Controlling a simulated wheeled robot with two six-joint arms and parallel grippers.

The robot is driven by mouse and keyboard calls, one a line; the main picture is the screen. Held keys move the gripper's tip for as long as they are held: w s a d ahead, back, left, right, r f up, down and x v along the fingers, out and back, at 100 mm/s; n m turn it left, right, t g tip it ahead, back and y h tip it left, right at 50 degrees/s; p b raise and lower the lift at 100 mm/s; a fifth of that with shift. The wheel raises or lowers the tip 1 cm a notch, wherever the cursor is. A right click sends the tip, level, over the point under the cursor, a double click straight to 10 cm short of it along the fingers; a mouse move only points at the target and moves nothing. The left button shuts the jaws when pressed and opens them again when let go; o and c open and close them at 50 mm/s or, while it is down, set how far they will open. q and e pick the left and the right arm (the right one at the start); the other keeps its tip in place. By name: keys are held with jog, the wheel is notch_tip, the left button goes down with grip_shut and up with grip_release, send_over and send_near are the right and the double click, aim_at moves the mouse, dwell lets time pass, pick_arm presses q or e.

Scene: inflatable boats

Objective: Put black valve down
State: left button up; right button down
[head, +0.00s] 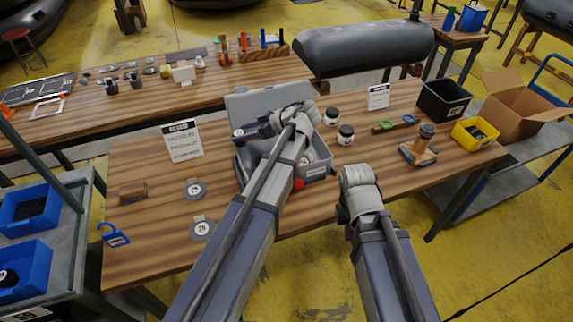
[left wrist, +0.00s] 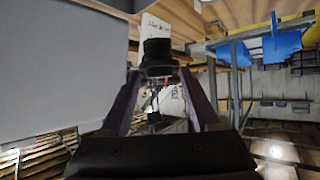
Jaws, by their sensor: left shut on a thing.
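My left gripper (head: 243,131) reaches over an open grey case (head: 318,152) on the wooden table. In the left wrist view its two purple fingers (left wrist: 158,76) are closed on the black valve (left wrist: 156,50), a dark ribbed cylinder that sticks out past the fingertips. In the head view the valve is small and hard to make out at the fingertips. The case's raised lid (head: 262,101) stands behind the gripper, and my arm covers much of its inside. My right arm ends in front of the table, and its fingers are hidden.
A black bin (head: 443,101) and yellow bin (head: 474,134) are at the right end.

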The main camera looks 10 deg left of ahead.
pick_arm(q)
jog(key=w+d+r+m+t+h+p, duration=0.1)
jog(key=w+d+r+m+t+h, duration=0.15)
jog(key=d+m+t, duration=0.6)
notch_tip(320, 180, down, 10)
jog(key=d+n+g+b, duration=0.2)
jog(key=b, duration=0.7)
jog(key=shift+w+d+y+b, duration=0.15)
jog(key=shift+w+y+b, duration=0.2)
jog(key=shift+w, duration=0.05)
jog(key=shift+f+n+g, duration=0.15)
jog(key=shift+n+g, duration=0.1)
jog(key=shift+f+b, duration=0.25)
jog(key=shift+b, duration=0.1)
jog(key=o, duration=1.4)
jog(key=shift+c, duration=0.2)
jog(key=shift+r, duration=0.1)
